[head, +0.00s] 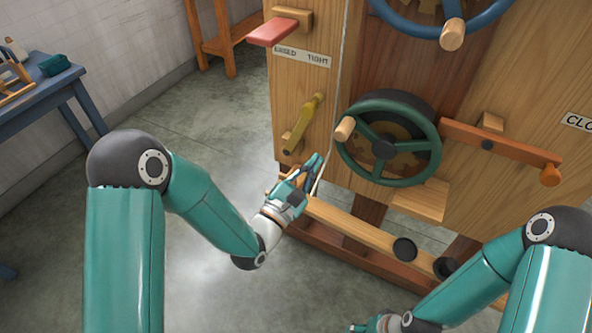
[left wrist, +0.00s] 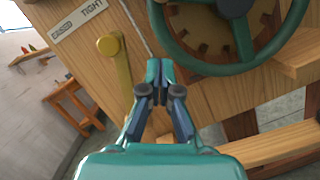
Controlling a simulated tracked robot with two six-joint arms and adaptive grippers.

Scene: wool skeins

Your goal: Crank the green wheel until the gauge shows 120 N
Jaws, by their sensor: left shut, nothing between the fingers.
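The green wheel (head: 387,140) is mounted on the front of a wooden machine, with a light wooden crank knob (head: 344,129) at its left rim. In the left wrist view the green wheel (left wrist: 232,30) fills the upper right, and its knob is not visible. My left gripper (head: 314,168) is shut and empty, below and left of the wheel and apart from it. It also shows in the left wrist view (left wrist: 159,66), with its fingertips together. My right gripper (head: 362,327) is at the bottom edge of the head view, and its fingers are mostly cut off. I see no gauge in either view.
A yellow lever (head: 304,124) and a red paddle (head: 273,31) beside an "EASED TIGHT" label (head: 302,55) are left of the wheel. A blue wheel (head: 441,13) is above. An orange-brown lever (head: 500,149) is at right. A wooden rail (head: 360,229) runs below.

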